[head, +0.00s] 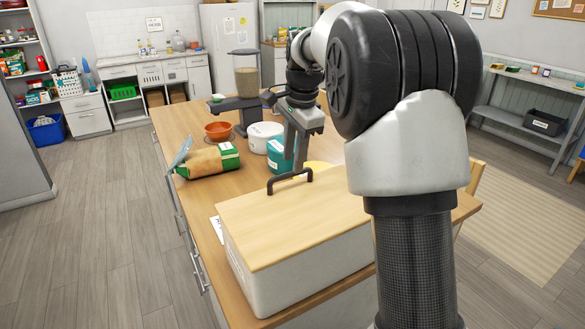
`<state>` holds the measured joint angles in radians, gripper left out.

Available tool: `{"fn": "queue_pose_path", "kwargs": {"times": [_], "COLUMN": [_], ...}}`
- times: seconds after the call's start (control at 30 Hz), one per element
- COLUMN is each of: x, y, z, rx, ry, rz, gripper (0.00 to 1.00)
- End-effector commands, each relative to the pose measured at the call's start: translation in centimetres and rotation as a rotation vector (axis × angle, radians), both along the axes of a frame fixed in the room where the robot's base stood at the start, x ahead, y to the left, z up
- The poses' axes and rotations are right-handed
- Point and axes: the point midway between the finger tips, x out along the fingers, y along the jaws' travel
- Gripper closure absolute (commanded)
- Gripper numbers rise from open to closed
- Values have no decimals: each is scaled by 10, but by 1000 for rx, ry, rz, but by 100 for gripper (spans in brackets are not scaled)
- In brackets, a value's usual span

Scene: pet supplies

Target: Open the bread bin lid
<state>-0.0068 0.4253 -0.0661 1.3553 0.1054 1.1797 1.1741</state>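The bread bin (312,289) is a white box at the front of the wooden table. Its flat light-wood lid (290,217) lies closed on top. A dark bar handle (283,179) stands up near the lid's far edge. My gripper (299,168) points down, with its fingertip end at the right part of the handle in the picture. I cannot tell whether it touches the handle or is only above or behind it. The fingers overlap from this side, so their opening is hidden. My arm covers the right side of the bin.
On the table (181,125) behind the bin are a green and brown bag (212,161), an orange bowl (218,130), a white tub (262,137), a teal container (281,158) and a dispenser (246,85). Open floor (95,210) lies to the left.

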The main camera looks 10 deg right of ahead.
Motion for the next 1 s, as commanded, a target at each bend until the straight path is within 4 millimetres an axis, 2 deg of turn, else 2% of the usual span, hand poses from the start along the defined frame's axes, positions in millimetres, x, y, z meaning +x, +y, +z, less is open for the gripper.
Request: {"fn": "queue_pose_path", "kwargs": {"times": [0.1,0.2,0.57,0.6,0.77,1.0], "x": [3,5,6,6,6,6], "y": [1,1,2,2,2,2], "z": [-19,-27,-33,-33,-33,-33], "rx": [0,0,0,0,0,0], "ry": [3,0,0,0,0,-1], "rz": [0,0,0,0,0,0], "gripper": [69,69,69,71,98,100]}}
